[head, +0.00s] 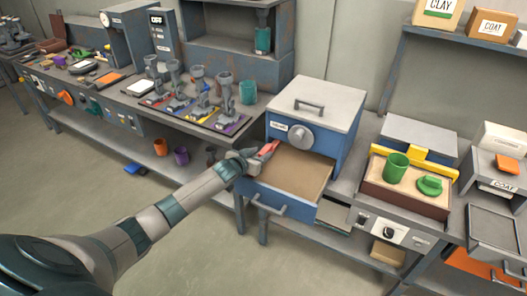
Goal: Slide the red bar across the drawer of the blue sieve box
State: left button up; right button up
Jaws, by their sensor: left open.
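The blue sieve box (345,138) stands on the bench, with a grey lid, a top handle and a round grey knob on its front. Its drawer (262,192) is pulled out, showing a flat tan inside and a front handle. A small red piece, which looks like the red bar (269,148), is at the drawer's back left corner by the box front. My left gripper (257,158) is open right at the red piece; whether they touch I cannot tell. The hand hides part of that corner. My right gripper is not in view.
To the right, a brown box (375,191) has a yellow bar (416,159), a green cup (395,168) and a green lid-like piece (430,186). To the left, several grey stands (199,92) stand on a tray, beside a teal cup (248,92).

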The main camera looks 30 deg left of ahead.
aim_at(264, 152)
pick_arm(q)
jog(key=shift+x, duration=1.5)
grip_shut()
